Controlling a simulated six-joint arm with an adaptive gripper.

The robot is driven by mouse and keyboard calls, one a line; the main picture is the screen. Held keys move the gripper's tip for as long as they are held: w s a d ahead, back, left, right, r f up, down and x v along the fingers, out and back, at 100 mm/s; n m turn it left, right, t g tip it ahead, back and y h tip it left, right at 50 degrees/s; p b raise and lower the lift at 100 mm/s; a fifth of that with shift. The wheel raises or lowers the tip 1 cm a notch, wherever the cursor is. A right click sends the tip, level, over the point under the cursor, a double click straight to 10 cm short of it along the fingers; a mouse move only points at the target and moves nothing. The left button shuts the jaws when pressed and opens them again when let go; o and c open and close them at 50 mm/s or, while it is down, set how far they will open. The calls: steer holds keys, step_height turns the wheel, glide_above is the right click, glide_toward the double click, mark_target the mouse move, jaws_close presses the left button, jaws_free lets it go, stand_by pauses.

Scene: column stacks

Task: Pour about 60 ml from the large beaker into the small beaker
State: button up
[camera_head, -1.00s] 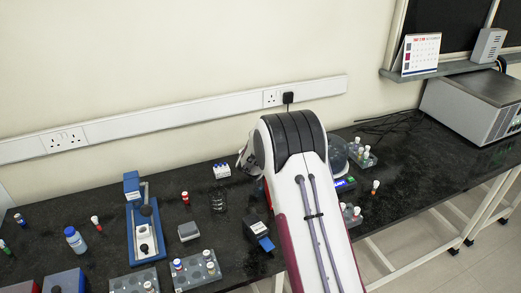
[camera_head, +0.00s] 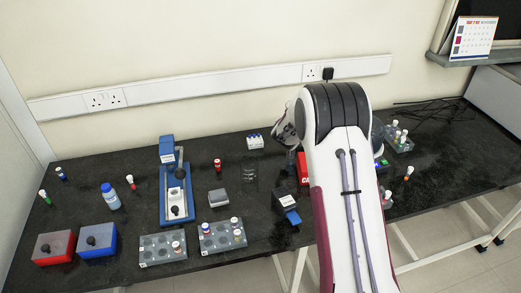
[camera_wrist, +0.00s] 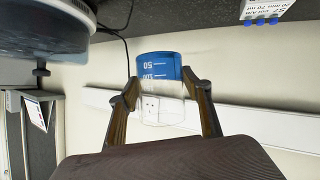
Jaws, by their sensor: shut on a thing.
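The large beaker (camera_wrist: 160,68) is clear glass with white volume marks and blue liquid inside. It shows in the wrist view, which is upside down, with its clear part lower in the picture. My gripper (camera_wrist: 162,90) is shut on it, one finger on each side. The beaker looks about upright. In the head view my gripper (camera_head: 287,130) is mostly hidden behind my arm, and the held beaker cannot be made out. The small beaker (camera_head: 250,177) is faint clear glass on the dark bench, left of my gripper; its contents cannot be told.
Near the small beaker are a grey block (camera_head: 218,198), a red-capped vial (camera_head: 217,165), a white-and-blue rack (camera_head: 255,142) and a blue-grey device (camera_head: 287,208). Tube racks (camera_head: 222,236) stand in front.

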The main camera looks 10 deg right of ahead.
step_height(320, 180, up, 4)
steer(key=shift+r, duration=0.25)
steer(key=r, duration=0.1)
steer(key=w+r+n+y, duration=0.1)
steer(key=w+r+y, duration=0.1)
steer(key=shift+r+n+t, duration=0.3)
steer(key=shift+r+t, duration=0.05)
steer(key=shift+t, duration=0.05)
steer(key=shift+w+a+r+y, duration=0.15)
steer(key=shift+r+y, duration=0.05)
steer(key=shift+y, duration=0.1)
steer(key=shift+w+a+r+n+y, duration=0.15)
steer(key=shift+a+r+n+y, duration=0.2)
steer(key=shift+a+n+y, duration=0.3)
stand_by(0.6)
steer(key=shift+a+n+t+y, duration=0.3)
steer(key=shift+a+n+y, duration=0.25)
steer(key=shift+a+y, duration=0.1)
steer(key=shift+a, duration=0.1)
